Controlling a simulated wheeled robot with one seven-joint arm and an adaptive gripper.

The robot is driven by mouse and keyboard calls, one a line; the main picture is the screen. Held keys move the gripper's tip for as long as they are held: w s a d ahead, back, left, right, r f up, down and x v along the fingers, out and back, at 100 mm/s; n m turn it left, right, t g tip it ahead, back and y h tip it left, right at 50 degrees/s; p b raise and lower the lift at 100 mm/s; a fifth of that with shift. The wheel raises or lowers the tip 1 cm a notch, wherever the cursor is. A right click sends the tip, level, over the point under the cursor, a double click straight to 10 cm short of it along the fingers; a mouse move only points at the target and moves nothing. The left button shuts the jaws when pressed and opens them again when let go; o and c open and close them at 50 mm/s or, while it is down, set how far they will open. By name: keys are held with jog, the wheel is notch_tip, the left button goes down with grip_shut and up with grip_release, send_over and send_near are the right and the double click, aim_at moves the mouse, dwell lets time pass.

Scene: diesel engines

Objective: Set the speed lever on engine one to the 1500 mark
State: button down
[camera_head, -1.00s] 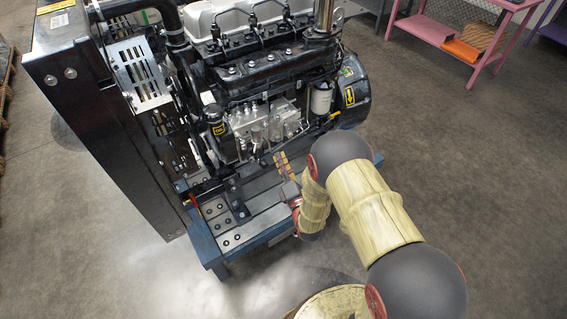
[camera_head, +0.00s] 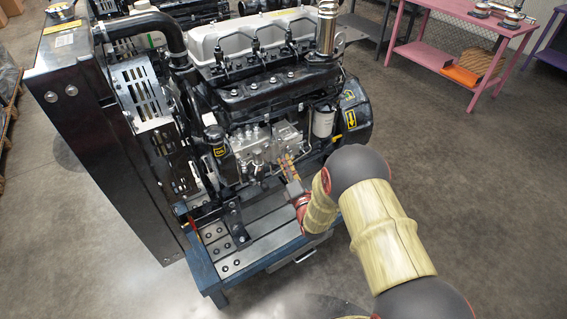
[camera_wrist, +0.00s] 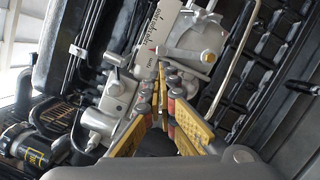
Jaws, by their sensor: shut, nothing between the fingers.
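Engine one appears to be the dark engine (camera_head: 265,95) with a pale top cover, on a blue-framed stand. Its silver pump housing (camera_head: 255,145) is on the near side; it fills the upper middle of the wrist view (camera_wrist: 195,40). A pale plate with dark markings (camera_wrist: 158,28) is fixed there, too small to read surely. My gripper (camera_head: 284,158) is close to the pump's right side. In the wrist view its yellow fingers (camera_wrist: 167,78) are shut and empty, tips just below the plate.
A tall black radiator housing (camera_head: 105,150) stands at the engine's left. The stand's metal deck (camera_head: 235,250) lies below the pump. A pink bench (camera_head: 440,55) is at the upper right. The floor to the right is open.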

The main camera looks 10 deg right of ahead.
jog(key=d+r+m, duration=0.1)
jog(key=d+m, duration=0.1)
jog(key=m, duration=0.1)
jog(key=shift+w+r+g+b, duration=0.3)
jog(key=shift+r, duration=0.05)
